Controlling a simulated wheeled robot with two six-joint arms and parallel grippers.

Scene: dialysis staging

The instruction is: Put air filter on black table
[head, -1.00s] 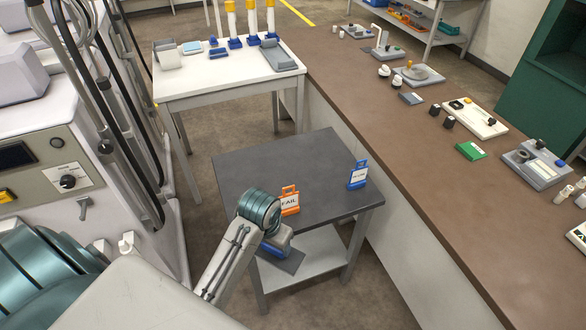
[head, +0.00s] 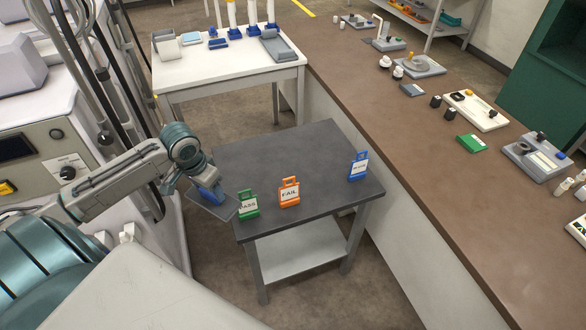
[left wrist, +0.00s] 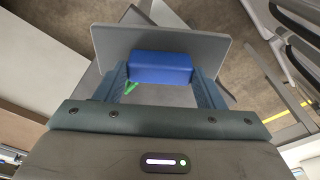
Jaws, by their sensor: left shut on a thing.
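My left gripper (head: 203,188) is shut on the air filter, a flat grey panel with a blue block as its grip (head: 211,203). In the left wrist view the blue block of the air filter (left wrist: 160,67) sits between the two fingers. The filter is held in the air at the left edge of the black table (head: 320,150), its right corner overlapping the edge in the head view. How high it is above the tabletop is hard to tell. My right gripper is not in view.
On the black table stand a green PASS sign (head: 248,206) near the left front corner, an orange FAIL sign (head: 289,192) and a blue sign (head: 358,167). The table's back and middle are clear. A white table (head: 225,72) and a brown counter (head: 430,190) stand behind and right.

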